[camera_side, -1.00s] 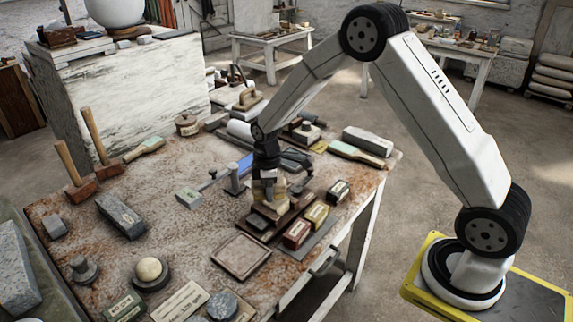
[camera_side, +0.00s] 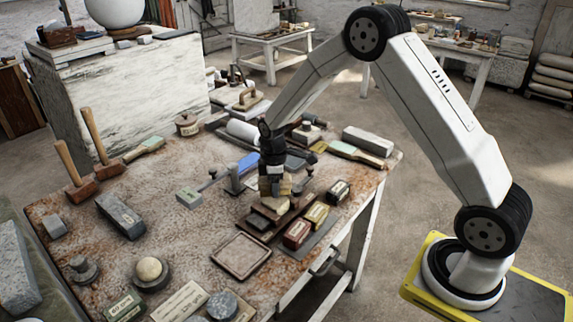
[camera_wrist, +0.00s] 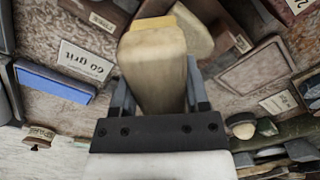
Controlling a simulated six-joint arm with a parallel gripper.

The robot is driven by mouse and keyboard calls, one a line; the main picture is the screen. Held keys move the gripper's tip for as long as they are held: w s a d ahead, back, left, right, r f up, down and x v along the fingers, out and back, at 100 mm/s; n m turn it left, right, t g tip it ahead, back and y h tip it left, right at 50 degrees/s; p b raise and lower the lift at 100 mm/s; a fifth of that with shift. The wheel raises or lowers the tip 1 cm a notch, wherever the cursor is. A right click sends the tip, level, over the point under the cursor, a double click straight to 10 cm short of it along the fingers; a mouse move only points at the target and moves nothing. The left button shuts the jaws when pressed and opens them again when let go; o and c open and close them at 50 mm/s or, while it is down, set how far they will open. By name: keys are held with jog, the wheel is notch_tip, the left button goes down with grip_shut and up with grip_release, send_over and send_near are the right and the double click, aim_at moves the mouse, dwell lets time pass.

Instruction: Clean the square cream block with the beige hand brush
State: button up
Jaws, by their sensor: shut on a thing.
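My gripper (camera_side: 275,178) points down over the right part of the rusty worktable. It is shut on the beige hand brush (camera_wrist: 152,70), which fills the middle of the wrist view between the fingers; a yellowish edge shows at its far end. A pale cream surface, seemingly this block (camera_wrist: 197,38), shows partly behind the brush in the wrist view. The brush is right over the block; I cannot tell whether they touch.
A shallow square tray (camera_side: 241,256) lies in front.

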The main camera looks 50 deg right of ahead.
jog(key=shift+f, duration=0.6)
dwell(0.7)
jog(key=shift+a, duration=0.1)
jog(key=shift+w+a+r, duration=0.1)
jog(key=shift+w+a, duration=0.25)
jog(key=shift+w, duration=0.05)
jog(key=shift+w+a, duration=0.35)
jog(key=shift+w, duration=0.05)
dwell(0.5)
jog(key=shift+s+d, duration=0.1)
jog(key=shift+s, duration=0.05)
jog(key=shift+s+d, duration=0.65)
jog(key=shift+d, duration=0.05)
jog(key=shift+s, duration=0.1)
